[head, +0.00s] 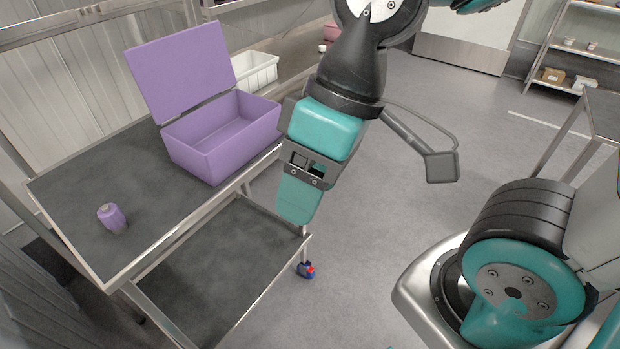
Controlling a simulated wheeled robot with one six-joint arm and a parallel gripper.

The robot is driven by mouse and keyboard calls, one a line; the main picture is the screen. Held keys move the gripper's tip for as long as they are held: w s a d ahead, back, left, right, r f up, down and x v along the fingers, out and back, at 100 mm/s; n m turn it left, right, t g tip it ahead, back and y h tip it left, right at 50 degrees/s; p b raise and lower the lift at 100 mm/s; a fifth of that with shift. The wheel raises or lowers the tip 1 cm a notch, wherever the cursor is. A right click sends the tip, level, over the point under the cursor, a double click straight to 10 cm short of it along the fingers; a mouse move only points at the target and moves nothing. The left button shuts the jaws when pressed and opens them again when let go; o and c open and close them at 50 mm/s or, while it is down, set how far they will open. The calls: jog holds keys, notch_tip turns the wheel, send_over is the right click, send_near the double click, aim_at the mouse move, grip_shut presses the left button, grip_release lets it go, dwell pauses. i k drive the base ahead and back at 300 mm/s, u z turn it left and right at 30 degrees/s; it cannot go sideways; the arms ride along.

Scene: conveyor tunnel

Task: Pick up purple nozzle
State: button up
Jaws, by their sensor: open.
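The purple nozzle (112,217) stands on the dark top of the metal table (75,178), near its front left corner. It is small and rounded, with a narrower pale top. My gripper (298,205) hangs in the middle of the view, to the right of the nozzle and apart from it, past the table's right edge. It is seen from the side, with nothing visible in its jaws. The jaws' inner faces are hidden.
An open purple box (215,140) with its lid raised stands on the table between the nozzle and my gripper. A white bin (255,70) is behind it. A lower shelf (215,270) lies below. A small blue and red object (306,270) is near the shelf corner.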

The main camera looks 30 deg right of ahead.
aim_at(110, 215)
jog(key=u, duration=0.85)
jog(key=i, duration=0.35)
jog(key=u, duration=0.5)
